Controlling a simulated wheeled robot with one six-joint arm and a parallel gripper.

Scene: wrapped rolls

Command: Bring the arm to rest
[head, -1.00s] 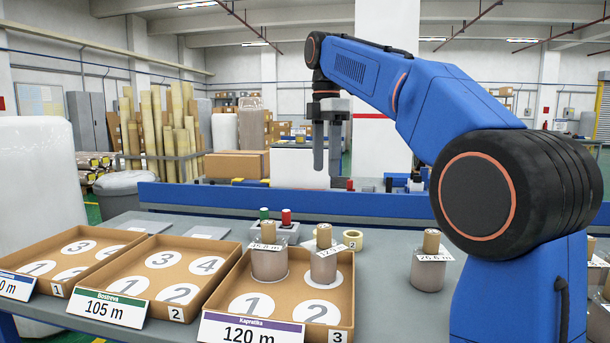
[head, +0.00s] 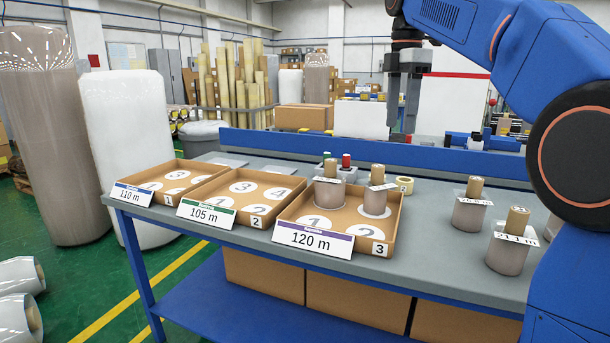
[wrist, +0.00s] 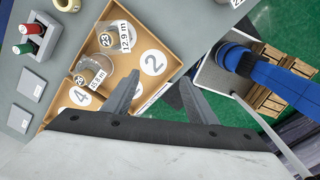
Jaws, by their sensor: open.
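My blue arm (head: 465,45) reaches in from the right in the head view. My gripper (head: 402,98) points down above the far side of the grey table (head: 420,225). Its fingers are apart with nothing between them; the wrist view shows the two open fingertips (wrist: 158,78). Below and left of it, tray 3 (head: 290,208) holds two wrapped rolls standing upright, a left one (head: 329,192) and a right one (head: 375,202). Both rolls also show in the wrist view, one of them tagged 12.9 m (wrist: 118,55). The gripper touches none of them.
Tray 2 (head: 215,213) and tray 1 (head: 145,192) look empty. Two tagged rolls stand on the table at right, one (head: 468,213) behind another (head: 507,255). Marker-like red and green items (head: 346,160) and a tape roll (head: 404,185) lie behind tray 3. Tall wrapped rolls (head: 50,150) stand left.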

